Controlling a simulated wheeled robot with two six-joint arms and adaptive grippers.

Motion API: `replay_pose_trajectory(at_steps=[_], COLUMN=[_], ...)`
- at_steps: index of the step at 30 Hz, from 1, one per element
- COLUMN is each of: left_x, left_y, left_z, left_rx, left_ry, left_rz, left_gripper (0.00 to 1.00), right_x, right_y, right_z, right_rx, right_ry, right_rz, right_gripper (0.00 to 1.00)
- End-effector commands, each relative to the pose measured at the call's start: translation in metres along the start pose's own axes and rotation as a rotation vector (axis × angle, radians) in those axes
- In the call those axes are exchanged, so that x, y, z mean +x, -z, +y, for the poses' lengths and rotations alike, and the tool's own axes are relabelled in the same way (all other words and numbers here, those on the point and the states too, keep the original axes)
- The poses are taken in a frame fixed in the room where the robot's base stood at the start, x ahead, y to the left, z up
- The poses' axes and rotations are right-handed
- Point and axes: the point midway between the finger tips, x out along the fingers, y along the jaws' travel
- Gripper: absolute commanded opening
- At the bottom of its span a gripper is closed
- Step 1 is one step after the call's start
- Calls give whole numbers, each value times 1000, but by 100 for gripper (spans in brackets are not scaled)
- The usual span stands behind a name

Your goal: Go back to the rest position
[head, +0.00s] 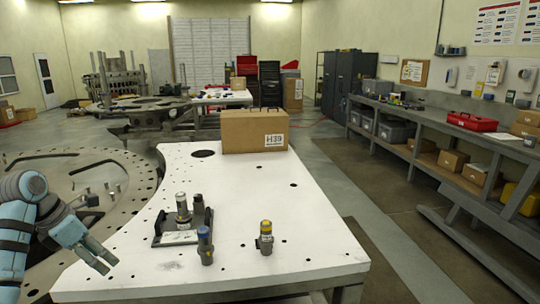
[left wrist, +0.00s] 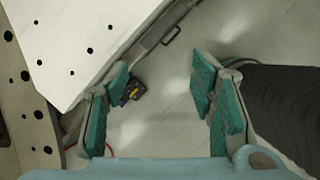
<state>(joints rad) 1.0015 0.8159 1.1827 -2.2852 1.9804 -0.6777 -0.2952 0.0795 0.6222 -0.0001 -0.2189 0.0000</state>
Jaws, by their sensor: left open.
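My left gripper (head: 101,256) shows at the lower left in the head view, at the left edge of the white table (head: 300,230). In the left wrist view the two teal-padded fingers (left wrist: 158,105) are wide apart with nothing between them. Grey floor shows below and between them. The white table's edge (left wrist: 90,50) is at the upper left there, apart from the fingers. My right gripper is in neither view.
On the table stand a black fixture with a metal cylinder (head: 182,208), a blue-topped fitting (head: 205,246), a yellow-banded fitting (head: 265,238) and a cardboard box (head: 254,131). A large round plate (head: 90,170) lies left. A workbench (head: 430,130) runs along the right wall.

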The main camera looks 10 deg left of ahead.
Motion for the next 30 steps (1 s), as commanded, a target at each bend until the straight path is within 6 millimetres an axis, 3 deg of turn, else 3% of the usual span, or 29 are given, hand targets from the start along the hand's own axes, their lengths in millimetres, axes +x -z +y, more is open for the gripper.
replay_pose_trajectory(at_steps=[13,20,23,26,27,30], left_x=[60,118,153,213,240,294], left_y=[-34,-62,-74,-74,-61,-12], left_z=[-36,-80,-109,-139,-141,-134], left_rx=[-24,-158,-329,-785,-1043,-1543], left_ry=[156,352,498,716,779,809], left_rz=[-151,-333,-456,-630,-689,-752], left_gripper=[51,51,51,51,51,51], right_x=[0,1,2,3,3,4], right_y=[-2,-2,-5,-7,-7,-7], right_z=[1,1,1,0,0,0], right_rx=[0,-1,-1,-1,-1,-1], right_ry=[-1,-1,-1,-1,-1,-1], right_rz=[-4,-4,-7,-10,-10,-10], right_gripper=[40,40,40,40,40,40])
